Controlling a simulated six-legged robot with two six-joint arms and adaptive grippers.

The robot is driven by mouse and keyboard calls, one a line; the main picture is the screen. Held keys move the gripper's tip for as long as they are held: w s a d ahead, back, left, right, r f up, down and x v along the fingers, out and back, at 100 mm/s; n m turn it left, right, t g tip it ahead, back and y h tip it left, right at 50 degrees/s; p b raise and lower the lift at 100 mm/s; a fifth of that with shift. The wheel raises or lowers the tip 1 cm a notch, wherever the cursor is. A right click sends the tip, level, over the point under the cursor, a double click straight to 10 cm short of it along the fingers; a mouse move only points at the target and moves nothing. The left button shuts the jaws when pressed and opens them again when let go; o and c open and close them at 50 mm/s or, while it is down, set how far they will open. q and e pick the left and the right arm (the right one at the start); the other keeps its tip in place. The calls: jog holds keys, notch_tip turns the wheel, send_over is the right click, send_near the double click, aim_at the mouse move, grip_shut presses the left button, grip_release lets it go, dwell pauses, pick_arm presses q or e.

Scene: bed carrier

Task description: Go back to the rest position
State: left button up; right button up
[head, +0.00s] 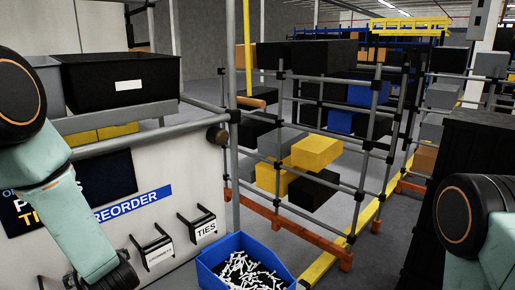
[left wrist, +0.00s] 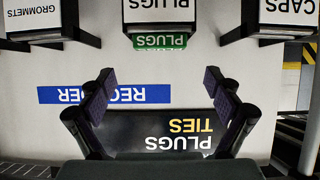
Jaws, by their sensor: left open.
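My left arm comes in from the left in the head view, its teal link angled down in front of a white labelled panel (head: 160,205). Its gripper is not clearly visible there. In the left wrist view my left gripper (left wrist: 158,90) is open, its two dark fingers apart with nothing between them. It faces the panel (left wrist: 215,70), whose lettering appears upside down. Of my right arm only a part shows at the right edge of the head view; its gripper is out of sight.
A blue bin (head: 240,262) of small white pieces stands at the bottom. A black bin (head: 120,80) sits on the shelf above the panel. A pipe rack (head: 355,185) holds yellow, black and blue boxes. A dark crate (head: 475,150) stands at right. Floor shows beyond the rack.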

pick_arm(q)
jog(key=x, duration=0.5)
jog(key=shift+w+a+f, duration=0.15)
jog(key=shift+a+f, duration=0.05)
jog(key=shift+r, duration=0.35)
jog(key=shift+d, duration=0.1)
